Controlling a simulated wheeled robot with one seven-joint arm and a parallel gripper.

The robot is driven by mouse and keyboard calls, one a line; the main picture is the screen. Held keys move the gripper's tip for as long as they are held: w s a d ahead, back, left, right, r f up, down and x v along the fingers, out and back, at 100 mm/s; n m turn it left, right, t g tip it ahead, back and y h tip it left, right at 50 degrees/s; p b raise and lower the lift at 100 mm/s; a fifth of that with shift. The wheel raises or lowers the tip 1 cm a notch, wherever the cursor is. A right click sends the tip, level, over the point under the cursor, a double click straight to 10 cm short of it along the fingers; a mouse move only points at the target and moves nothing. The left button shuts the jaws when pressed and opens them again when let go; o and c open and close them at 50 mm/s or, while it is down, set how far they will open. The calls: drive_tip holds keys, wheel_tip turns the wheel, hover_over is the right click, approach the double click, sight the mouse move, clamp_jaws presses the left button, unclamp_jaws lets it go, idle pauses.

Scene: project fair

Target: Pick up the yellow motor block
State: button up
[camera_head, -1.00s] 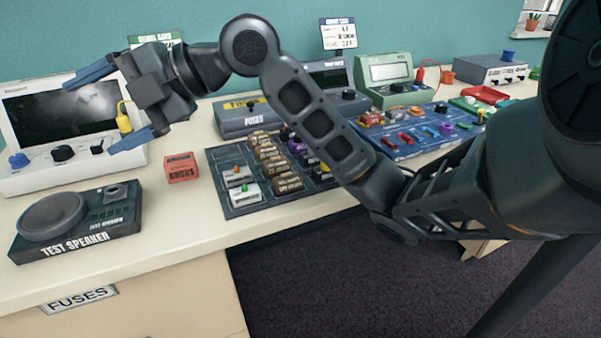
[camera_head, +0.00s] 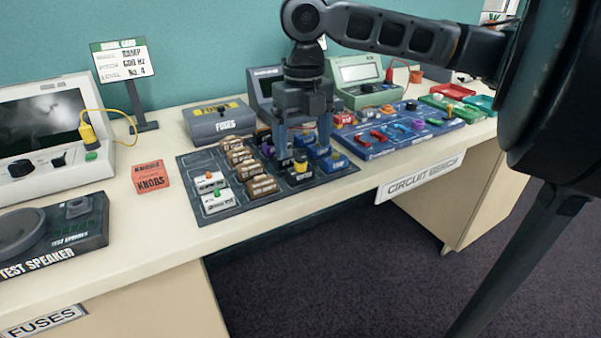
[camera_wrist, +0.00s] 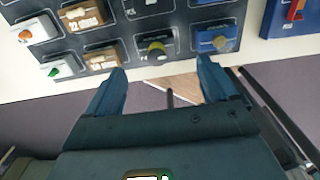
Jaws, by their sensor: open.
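The yellow motor block (camera_head: 301,167) appears to be the dark block with a round yellow top near the front right of the dark parts board (camera_head: 236,199). My gripper (camera_head: 304,153) points down over this part of the board. Its jaws are open, with one finger on each side of the block in the head view. The fingers partly hide the blocks behind. It also shows in the wrist view (camera_wrist: 160,68) with nothing between the fingers.
Blue blocks (camera_head: 335,159) stand close on the right, brown blocks (camera_head: 262,185) on the left. White blocks (camera_head: 217,199) sit at the board's left. A blue circuit tray (camera_head: 372,151) lies right of the board. A red knobs box (camera_head: 149,177) stands to the left.

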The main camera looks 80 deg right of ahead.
sight(301, 161)
drive_tip(key=f, duration=0.6)
drive_tip(key=shift+w+d, duration=0.1)
drive_tip(key=shift+w, duration=0.15)
drive_tip(key=c, duration=1.2)
